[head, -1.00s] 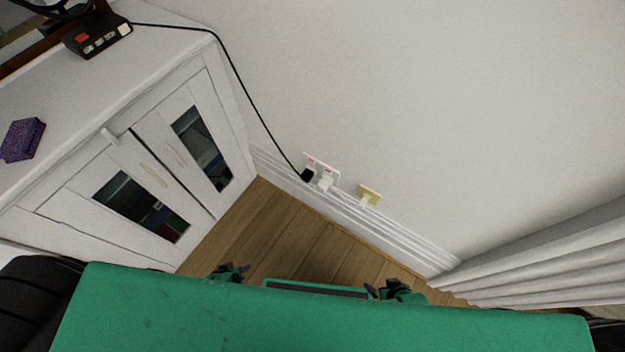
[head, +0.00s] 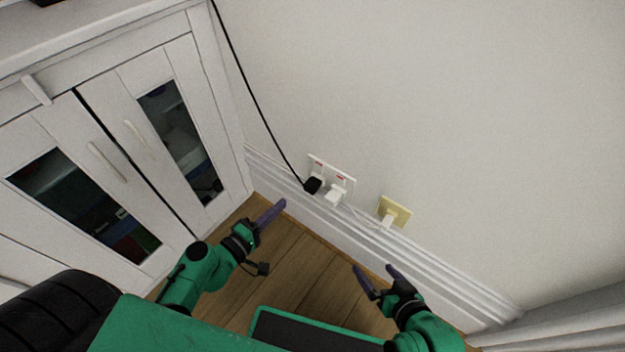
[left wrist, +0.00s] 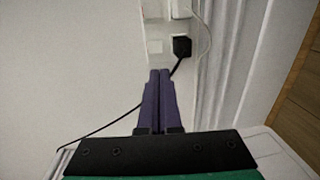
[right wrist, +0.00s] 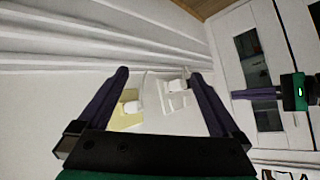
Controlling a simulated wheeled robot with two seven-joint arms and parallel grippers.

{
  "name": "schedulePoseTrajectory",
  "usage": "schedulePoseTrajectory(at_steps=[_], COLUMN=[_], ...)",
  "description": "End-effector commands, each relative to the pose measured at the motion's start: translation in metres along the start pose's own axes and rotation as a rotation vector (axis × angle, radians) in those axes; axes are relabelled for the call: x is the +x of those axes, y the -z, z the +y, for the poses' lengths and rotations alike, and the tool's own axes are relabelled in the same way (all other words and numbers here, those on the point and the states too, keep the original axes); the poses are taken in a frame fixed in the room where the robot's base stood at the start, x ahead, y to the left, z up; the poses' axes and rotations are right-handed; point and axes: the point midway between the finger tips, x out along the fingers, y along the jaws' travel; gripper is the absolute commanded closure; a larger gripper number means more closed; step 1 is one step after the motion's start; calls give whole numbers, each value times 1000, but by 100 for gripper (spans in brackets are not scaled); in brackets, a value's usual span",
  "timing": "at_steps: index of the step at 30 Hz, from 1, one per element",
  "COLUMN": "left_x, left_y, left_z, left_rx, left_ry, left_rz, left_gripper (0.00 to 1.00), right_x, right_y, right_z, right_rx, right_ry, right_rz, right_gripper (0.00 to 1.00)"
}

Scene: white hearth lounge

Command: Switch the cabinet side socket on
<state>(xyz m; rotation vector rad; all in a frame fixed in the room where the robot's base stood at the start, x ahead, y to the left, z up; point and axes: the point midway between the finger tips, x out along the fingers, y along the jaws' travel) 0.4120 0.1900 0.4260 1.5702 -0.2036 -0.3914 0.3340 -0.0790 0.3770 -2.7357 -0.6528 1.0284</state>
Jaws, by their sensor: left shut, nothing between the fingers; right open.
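A white double wall socket (head: 332,174) with two red-marked switches sits low on the wall, right of the cabinet (head: 140,130). A black plug (head: 312,185) is in its cabinet-side half, and a white plug (head: 335,195) is in the other half. My left gripper (head: 282,204) is shut and empty, left of and below the socket. In the left wrist view its fingertips (left wrist: 160,72) point toward the socket near the black plug (left wrist: 181,46); I cannot tell the gap. My right gripper (head: 374,269) is open and empty, below the yellowish socket.
A yellowish plate (head: 396,210) with a white plug is right of the double socket. A black cord (head: 252,105) runs down the wall to the black plug. A skirting board (head: 440,262) lines the wall; a white curtain (head: 570,300) hangs at right.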

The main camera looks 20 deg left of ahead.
Motion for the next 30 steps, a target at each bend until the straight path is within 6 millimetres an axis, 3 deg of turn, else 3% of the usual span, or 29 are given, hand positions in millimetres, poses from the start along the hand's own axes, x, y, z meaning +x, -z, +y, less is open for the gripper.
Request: schedulePoseTrajectory(at_steps=[7, 21, 25, 30], left_x=[23, 122, 136, 141], left_y=[0, 1, 0, 0], left_z=[2, 0, -1, -1], left_rx=[3, 2, 1, 1], left_ry=[-2, 0, 1, 2], left_rz=[-2, 1, 0, 1], left_gripper=[100, 100, 100, 100], right_x=[-5, -17, -15, -15], right_y=[3, 5, 4, 4], right_z=[4, 17, 16, 15], right_rx=[-8, -22, -21, -20], right_ry=[-15, -55, -51, -50], right_rz=[-38, -154, -142, -138], right_gripper=[0, 0, 0, 0])
